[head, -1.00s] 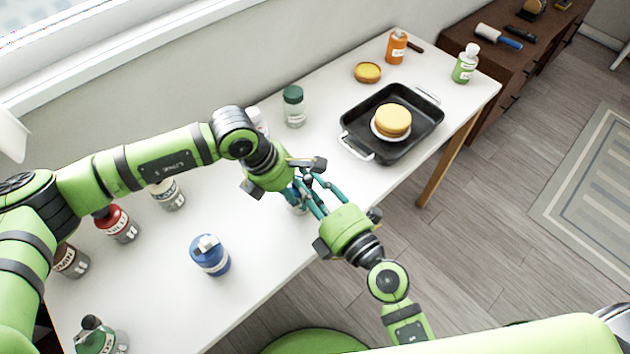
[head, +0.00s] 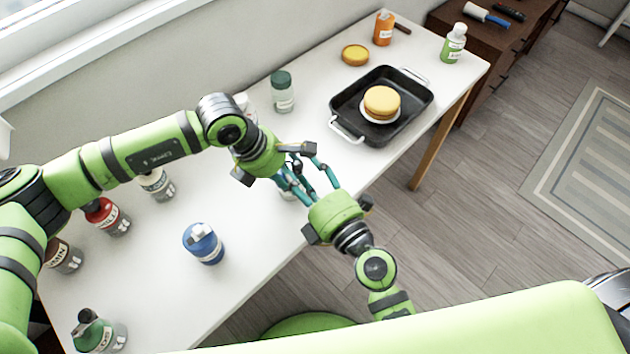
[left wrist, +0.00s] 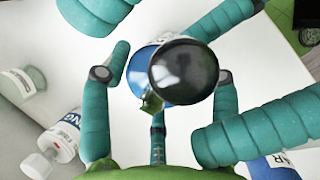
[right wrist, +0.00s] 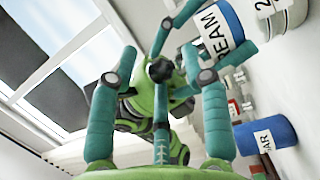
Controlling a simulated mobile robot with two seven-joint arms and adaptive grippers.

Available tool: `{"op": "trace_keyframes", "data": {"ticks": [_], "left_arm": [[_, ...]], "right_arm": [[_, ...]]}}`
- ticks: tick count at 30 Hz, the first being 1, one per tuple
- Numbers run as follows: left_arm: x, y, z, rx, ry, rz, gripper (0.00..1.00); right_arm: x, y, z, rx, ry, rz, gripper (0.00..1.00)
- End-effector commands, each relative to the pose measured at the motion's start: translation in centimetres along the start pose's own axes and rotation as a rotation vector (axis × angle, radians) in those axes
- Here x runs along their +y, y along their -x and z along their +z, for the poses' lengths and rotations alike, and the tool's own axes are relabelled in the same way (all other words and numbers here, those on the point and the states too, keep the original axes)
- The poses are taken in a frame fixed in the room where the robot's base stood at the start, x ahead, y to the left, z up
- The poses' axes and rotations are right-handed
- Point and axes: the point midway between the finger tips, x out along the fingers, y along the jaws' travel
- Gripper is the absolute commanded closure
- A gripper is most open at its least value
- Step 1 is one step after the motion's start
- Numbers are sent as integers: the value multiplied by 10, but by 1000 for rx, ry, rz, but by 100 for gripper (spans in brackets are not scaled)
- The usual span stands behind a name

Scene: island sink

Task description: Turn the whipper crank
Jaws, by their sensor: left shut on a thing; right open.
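The black knob (right wrist: 160,69) shows between the right fingers; contact cannot be told.
A blue jar (head: 204,245) stands left of the grippers. A clear jar with a green lid (head: 282,92) stands behind them. A black pan (head: 345,112) holding a cake stands to the right. Several jars line the left side of the white table (head: 250,270).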

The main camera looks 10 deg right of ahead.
Motion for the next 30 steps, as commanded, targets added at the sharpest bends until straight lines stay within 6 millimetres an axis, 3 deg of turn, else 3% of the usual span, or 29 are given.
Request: {"op": "trace_keyframes", "data": {"ticks": [9, 17, 30], "left_arm": [[-1, -3, -4, 10, 4, -4, 75], [-1, -3, -4, 9, 3, -5, 75], [-1, -3, -3, 7, 2, -5, 75]], "right_arm": [[-1, 50, -1, 6, 2, -4, 52], [0, 67, -1, 7, 4, 2, 52], [0, 113, 0, 1, 1, 0, 52]]}}
